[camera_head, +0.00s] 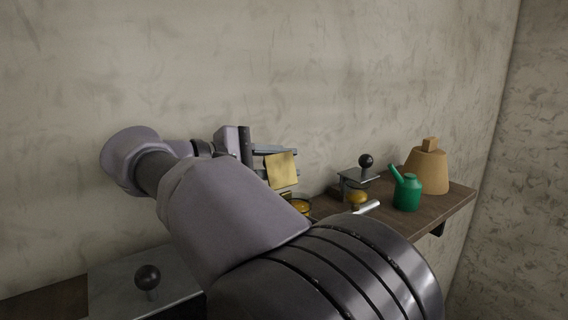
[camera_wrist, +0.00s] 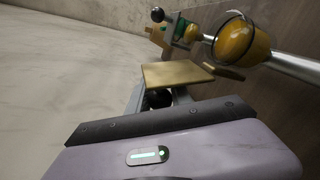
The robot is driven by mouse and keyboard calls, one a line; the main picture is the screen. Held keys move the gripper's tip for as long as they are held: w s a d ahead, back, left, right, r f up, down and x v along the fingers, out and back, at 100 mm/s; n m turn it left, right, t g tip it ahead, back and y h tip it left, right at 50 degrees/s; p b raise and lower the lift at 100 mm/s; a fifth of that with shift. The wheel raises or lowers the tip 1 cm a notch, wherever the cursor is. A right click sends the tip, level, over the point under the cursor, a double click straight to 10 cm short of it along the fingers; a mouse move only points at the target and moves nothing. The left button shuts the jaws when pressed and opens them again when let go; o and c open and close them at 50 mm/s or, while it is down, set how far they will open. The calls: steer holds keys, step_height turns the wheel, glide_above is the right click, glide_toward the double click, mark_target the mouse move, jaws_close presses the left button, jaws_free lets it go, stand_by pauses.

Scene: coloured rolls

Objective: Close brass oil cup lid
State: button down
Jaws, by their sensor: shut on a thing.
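The brass lid (camera_head: 281,170) is a flat square plate, standing steeply tilted above its oil cup (camera_head: 300,205) on the shelf. In the wrist view the lid (camera_wrist: 176,75) lies just beyond my fingertips, and the round amber cup (camera_wrist: 237,40) shows open behind it. My gripper (camera_head: 266,166) is at the lid's left side. In the wrist view my gripper (camera_wrist: 160,98) is shut on the lid's dark round knob (camera_wrist: 158,98), which is partly hidden between the fingers. My arm hides part of the cup's surroundings in the head view.
To the right on the wooden shelf (camera_head: 448,202) stand a second cup (camera_head: 357,197) with a black-knobbed bracket (camera_head: 366,161), a green oil can (camera_head: 407,192) and a tan weight (camera_head: 428,172). A grey box with a black knob (camera_head: 147,277) is at lower left. The wall is close behind.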

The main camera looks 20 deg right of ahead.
mark_target(289, 158)
steer(key=m, duration=0.1)
steer(key=s+r+m+t+b, duration=0.1)
steer(key=shift+d+m, duration=0.15)
steer(key=shift+m, duration=0.15)
steer(key=m+b, duration=0.1)
steer(key=s+m+b, duration=0.1)
steer(key=m+t+b, duration=0.1)
steer(key=shift+s+d+r+m+b, duration=0.3)
steer(key=shift+r+m, duration=0.05)
steer(key=shift+m, duration=0.05)
steer(key=s+m+b, duration=0.1)
steer(key=m+b, duration=0.1)
steer(key=b, duration=0.1)
steer(key=s+m+t+b, duration=0.1)
steer(key=m+b, duration=0.2)
steer(key=b, duration=0.1)
steer(key=s+d+m+t+b, duration=0.1)
steer(key=m+b, duration=0.1)
steer(key=b, duration=0.1)
steer(key=shift+s+m+b, duration=0.3)
steer(key=shift+s+m, duration=0.05)
steer(key=shift+m, duration=0.05)
steer(key=shift+d, duration=0.1)
